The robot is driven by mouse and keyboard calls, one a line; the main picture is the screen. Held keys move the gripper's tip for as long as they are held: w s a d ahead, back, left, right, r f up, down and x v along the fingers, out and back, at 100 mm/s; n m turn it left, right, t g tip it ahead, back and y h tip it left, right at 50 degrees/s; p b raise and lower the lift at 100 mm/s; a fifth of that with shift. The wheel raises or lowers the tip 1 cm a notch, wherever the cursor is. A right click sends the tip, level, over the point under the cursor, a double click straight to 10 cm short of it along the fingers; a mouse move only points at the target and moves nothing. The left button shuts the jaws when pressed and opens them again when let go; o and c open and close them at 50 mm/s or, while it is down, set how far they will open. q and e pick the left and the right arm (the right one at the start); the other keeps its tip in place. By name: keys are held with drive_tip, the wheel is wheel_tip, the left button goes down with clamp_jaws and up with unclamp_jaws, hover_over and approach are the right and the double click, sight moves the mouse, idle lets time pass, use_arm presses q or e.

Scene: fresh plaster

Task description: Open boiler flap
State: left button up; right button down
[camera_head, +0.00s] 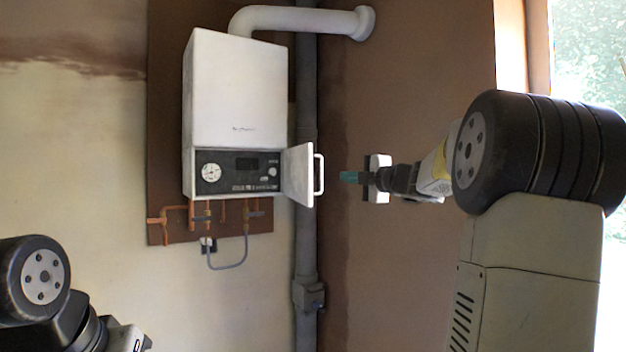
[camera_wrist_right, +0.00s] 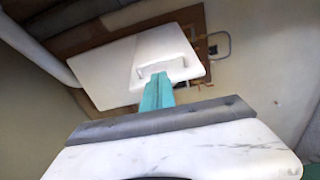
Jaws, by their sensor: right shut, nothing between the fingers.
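The white boiler (camera_head: 236,90) hangs on a brown board on the wall. Its flap (camera_head: 298,175) stands swung out at the lower right, with a white bar handle (camera_head: 319,174) on its outer face. The dark control panel (camera_head: 235,172) with a gauge is exposed. My right gripper (camera_head: 349,177) is shut and empty, a little right of the handle and apart from it in the head view. In the right wrist view, the teal fingers (camera_wrist_right: 157,92) point toward the flap (camera_wrist_right: 165,50). My left arm shows at the lower left; its fingers are not in view.
A white flue pipe (camera_head: 295,19) runs from the boiler top to the right wall. A grey vertical pipe (camera_head: 306,235) stands right of the boiler. Copper pipes (camera_head: 205,212) and a grey hose (camera_head: 228,266) hang below it. A bright window (camera_head: 590,50) is at the right.

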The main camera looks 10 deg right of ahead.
drive_tip(key=w+a+n, duration=0.1)
drive_tip(key=w+a, duration=0.4)
drive_tip(key=w, duration=0.3)
drive_tip(key=shift+w+f, duration=0.25)
drive_tip(key=shift+w, duration=0.05)
